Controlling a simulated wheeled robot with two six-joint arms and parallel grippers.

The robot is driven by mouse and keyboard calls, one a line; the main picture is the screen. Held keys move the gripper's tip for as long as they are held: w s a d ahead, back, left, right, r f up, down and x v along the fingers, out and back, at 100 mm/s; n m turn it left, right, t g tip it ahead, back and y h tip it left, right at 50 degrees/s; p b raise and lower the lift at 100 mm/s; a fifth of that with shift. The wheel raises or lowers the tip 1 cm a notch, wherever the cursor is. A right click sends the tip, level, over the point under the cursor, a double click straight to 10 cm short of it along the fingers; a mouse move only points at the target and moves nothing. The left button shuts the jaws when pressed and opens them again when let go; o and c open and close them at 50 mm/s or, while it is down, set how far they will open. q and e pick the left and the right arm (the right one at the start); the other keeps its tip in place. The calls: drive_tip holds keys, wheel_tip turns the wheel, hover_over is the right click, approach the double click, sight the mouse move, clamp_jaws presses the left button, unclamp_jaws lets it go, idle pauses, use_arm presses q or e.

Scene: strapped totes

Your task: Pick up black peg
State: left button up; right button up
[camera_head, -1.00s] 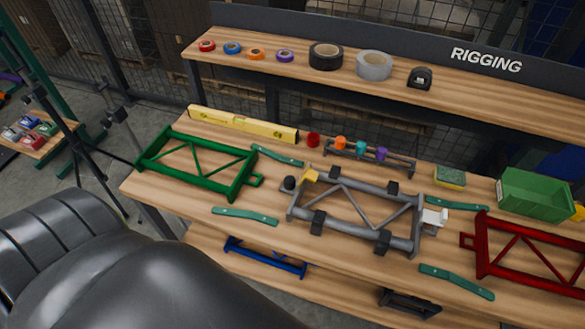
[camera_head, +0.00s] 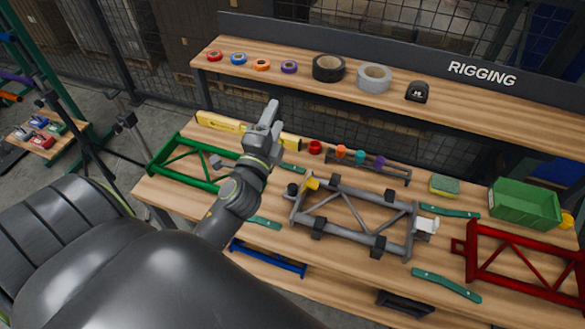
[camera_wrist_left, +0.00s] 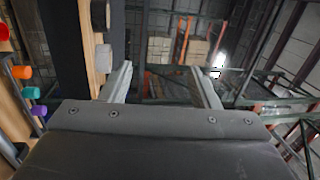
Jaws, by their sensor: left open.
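The black peg (camera_head: 292,189) is a small dark cylinder standing on the workbench, just left of the grey frame's yellow corner. My left gripper (camera_head: 273,116) is raised above the bench, up and to the left of the peg, pointing toward the shelf. It is open and empty. In the left wrist view its two fingers (camera_wrist_left: 164,84) stand wide apart with nothing between them. The peg is not seen in the left wrist view. My right gripper is in neither view.
The grey frame (camera_head: 350,228) lies right of the peg. A green frame (camera_head: 182,179) and yellow level (camera_head: 221,124) are partly hidden by my arm. A rack (camera_head: 397,176) holds orange, teal and purple pegs. A red peg (camera_head: 315,147) stands beside it. The shelf (camera_head: 450,109) overhangs behind.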

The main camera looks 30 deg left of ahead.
use_arm(q)
drive_tip(key=w+d+r+m+t+h, duration=0.2)
drive_tip(key=w+d+r+m+h, duration=0.25)
drive_tip(key=d+m+h, duration=0.8)
drive_tip(key=w+d+f+m+g+h, duration=0.1)
drive_tip(key=w+m+g+h, duration=0.2)
drive_tip(key=m, duration=0.8)
drive_tip(key=m+g+y, duration=1)
drive_tip(key=m+g, duration=0.6)
drive_tip(key=g, duration=0.2)
hover_over(293, 187)
wheel_tip(293, 187, down, 17)
drive_tip(key=f+b, duration=0.7)
drive_tip(key=b, duration=0.1)
drive_tip(key=f+b, duration=0.4)
drive_tip(key=shift+w+d+f, duration=0.15)
drive_tip(key=shift+w+f, duration=0.15)
drive_tip(key=shift+f, duration=0.3)
drive_tip(key=f, duration=0.2)
drive_tip(key=f+p, duration=0.1)
drive_tip(key=shift+s+a, duration=0.2)
drive_tip(key=shift+s, duration=0.05)
drive_tip(key=shift+f, duration=0.7)
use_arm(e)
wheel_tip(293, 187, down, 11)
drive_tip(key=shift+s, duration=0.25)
